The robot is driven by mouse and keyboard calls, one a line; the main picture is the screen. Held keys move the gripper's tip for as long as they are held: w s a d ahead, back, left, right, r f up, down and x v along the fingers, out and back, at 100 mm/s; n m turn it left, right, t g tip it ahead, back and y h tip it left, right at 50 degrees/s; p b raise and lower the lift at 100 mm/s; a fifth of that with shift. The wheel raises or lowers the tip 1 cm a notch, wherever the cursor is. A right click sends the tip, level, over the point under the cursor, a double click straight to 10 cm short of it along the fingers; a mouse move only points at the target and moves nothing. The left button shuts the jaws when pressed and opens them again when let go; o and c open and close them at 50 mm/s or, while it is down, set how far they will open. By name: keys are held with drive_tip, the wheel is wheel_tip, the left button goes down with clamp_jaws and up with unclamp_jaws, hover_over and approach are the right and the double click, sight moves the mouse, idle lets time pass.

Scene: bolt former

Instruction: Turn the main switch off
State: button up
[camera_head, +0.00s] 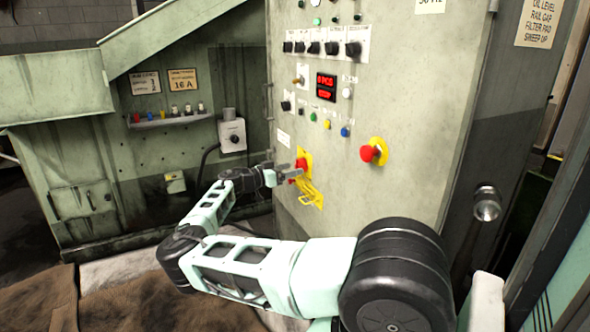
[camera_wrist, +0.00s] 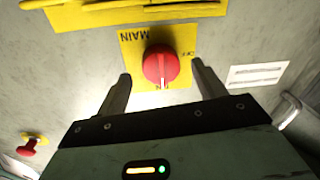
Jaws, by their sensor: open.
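The main switch is a red rotary knob (camera_wrist: 161,66) on a yellow plate (camera_wrist: 130,46) marked MAIN in the wrist view. In the head view the red knob (camera_head: 301,163) sits low on the grey cabinet front, partly hidden by my gripper. My gripper (camera_wrist: 161,80) is open, with one finger on each side of the knob. The fingers look apart from the knob, but contact cannot be told for sure. In the head view my gripper (camera_head: 285,175) reaches the panel from the left.
A yellow bracket (camera_head: 310,194) sticks out just below the switch. A red mushroom button (camera_head: 369,153) on yellow is to its right. Buttons, selector knobs and a red display (camera_head: 326,87) are above. A grey box (camera_head: 232,135) is on the green machine wall to the left.

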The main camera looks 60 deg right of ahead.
drive_tip(key=shift+x, duration=1.25)
drive_tip(key=c, duration=1)
drive_tip(key=shift+o, duration=0.2)
